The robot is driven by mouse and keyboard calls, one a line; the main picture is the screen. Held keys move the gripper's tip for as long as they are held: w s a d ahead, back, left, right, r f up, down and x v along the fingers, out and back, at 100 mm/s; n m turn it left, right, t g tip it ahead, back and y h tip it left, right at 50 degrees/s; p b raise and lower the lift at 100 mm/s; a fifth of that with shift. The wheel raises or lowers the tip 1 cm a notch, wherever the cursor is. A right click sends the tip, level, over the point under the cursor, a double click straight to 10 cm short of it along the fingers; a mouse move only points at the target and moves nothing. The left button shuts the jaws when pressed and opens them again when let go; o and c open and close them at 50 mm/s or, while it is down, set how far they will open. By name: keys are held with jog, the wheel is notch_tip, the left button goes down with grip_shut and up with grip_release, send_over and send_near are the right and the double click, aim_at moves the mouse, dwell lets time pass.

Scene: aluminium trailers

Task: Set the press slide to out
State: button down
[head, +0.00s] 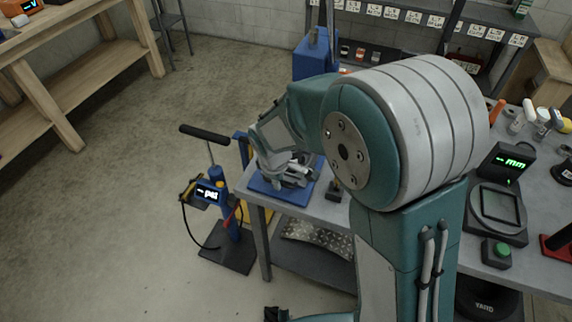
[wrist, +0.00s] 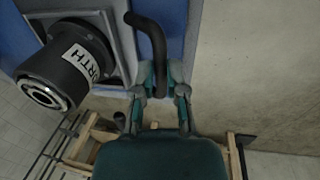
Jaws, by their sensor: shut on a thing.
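A small machine with grey metal parts on a blue base plate (head: 265,188) stands at the near left corner of the grey workbench in the head view. My arm reaches down over it and hides much of it. In the wrist view, my gripper (wrist: 161,88) is shut on a dark curved handle (wrist: 153,35), which runs up between the fingers and bends left. Left of the handle is a dark round cylinder (wrist: 62,72) with a white label ending in "RTH", on a grey square mount. I cannot tell which part is the press slide, or its position.
A blue floor pump (head: 232,225) with a lit display and black handle stands left of the bench. A black gauge with a green display (head: 503,160) and a green button box (head: 497,253) are at right. Open floor lies at left, before a wooden bench (head: 70,70).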

jog(key=shift+s+a, duration=0.25)
jog(key=shift+s, duration=0.2)
jog(key=shift+s+a, duration=0.2)
jog(key=shift+s, duration=0.25)
jog(key=c, duration=0.7)
grip_release()
jog(key=shift+s, duration=0.1)
jog(key=shift+a, duration=0.2)
jog(key=shift+d+r, duration=0.1)
jog(key=shift+r, duration=0.3)
jog(key=r, duration=0.3)
jog(key=s+r, duration=0.1)
jog(key=r, duration=0.3)
jog(key=s+a+r, duration=0.1)
jog(key=r, duration=0.3)
jog(key=shift+a, duration=0.1)
jog(key=shift+f, duration=0.1)
